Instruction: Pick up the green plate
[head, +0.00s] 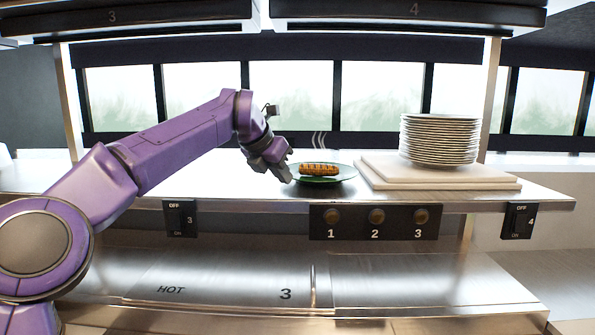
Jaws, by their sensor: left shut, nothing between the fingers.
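The green plate (342,173) lies flat on the steel shelf, left of the white boards. A browned, grill-marked piece of food (319,169) sits on it, with steam marks above. My left gripper (287,178) is shut and empty, pointing down at the left rim of the plate. Its fingertips are very close to the rim; I cannot tell whether they touch it. The gripper hides part of the plate's left edge. My right gripper is not in view.
A stack of white plates (440,139) stands on white boards (386,180) to the right. The steel shelf (235,183) has knobs and switches along its front edge. Below is a steel surface marked HOT (230,285). Dark hoods (410,14) hang overhead.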

